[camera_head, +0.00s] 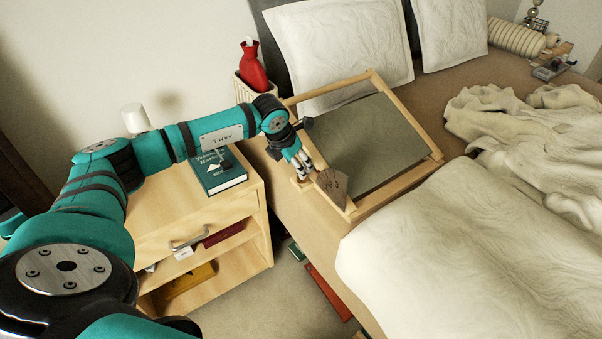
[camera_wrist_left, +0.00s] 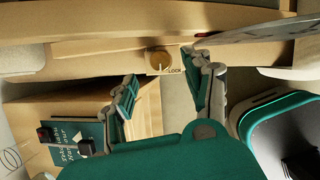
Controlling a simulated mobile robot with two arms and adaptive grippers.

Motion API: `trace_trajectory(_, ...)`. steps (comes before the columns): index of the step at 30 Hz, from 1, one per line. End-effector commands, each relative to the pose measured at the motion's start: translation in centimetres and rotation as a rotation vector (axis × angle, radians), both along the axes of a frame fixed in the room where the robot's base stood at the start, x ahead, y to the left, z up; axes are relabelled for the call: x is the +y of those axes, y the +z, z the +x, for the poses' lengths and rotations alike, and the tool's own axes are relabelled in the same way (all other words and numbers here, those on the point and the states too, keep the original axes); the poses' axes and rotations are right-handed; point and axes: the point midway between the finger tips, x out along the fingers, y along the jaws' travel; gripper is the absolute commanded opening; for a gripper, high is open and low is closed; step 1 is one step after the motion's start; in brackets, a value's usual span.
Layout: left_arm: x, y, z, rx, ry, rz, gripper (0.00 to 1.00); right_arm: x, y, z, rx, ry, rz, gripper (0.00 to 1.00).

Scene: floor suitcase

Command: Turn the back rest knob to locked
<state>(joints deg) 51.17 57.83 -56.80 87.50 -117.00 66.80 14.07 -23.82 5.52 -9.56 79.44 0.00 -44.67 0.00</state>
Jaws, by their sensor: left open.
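The back rest (camera_head: 438,157) is a wooden frame with a grey panel, lying tilted on the bed by the pillows. My left gripper (camera_head: 305,169) is at the near left side of the frame. Its open fingers also show in the left wrist view (camera_wrist_left: 163,72), one on each side of the knob and short of it; I see no contact. The knob is not clear in the head view. My right gripper is in neither view.
A wooden nightstand (camera_head: 150,215) with a teal book (camera_head: 222,178) stands left of the bed, under my left arm. A brown fan-shaped piece (camera_head: 331,187) is beside the gripper. A red bottle (camera_head: 251,66) stands behind. White bedding (camera_head: 480,240) covers the bed's right side.

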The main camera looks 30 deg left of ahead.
Motion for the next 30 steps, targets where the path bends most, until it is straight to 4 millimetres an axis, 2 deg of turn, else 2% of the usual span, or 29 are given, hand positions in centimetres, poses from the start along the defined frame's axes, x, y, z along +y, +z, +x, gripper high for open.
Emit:
trace_trajectory(3, -0.2, -2.3, 0.9, 0.001, 0.002, -0.003, 0.52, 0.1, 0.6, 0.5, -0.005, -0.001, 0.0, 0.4)
trace_trajectory(9, -0.3, -4.5, 1.8, 0.0, 0.0, -0.002, 0.52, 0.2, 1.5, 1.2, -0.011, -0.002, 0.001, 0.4)
trace_trajectory(21, -0.2, -5.1, 2.1, 0.0, 0.0, -0.001, 0.52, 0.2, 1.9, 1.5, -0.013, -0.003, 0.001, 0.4)
trace_trajectory(30, -0.2, -5.1, 2.1, 0.0, 0.001, -0.001, 0.12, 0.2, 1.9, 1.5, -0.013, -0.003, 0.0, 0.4)
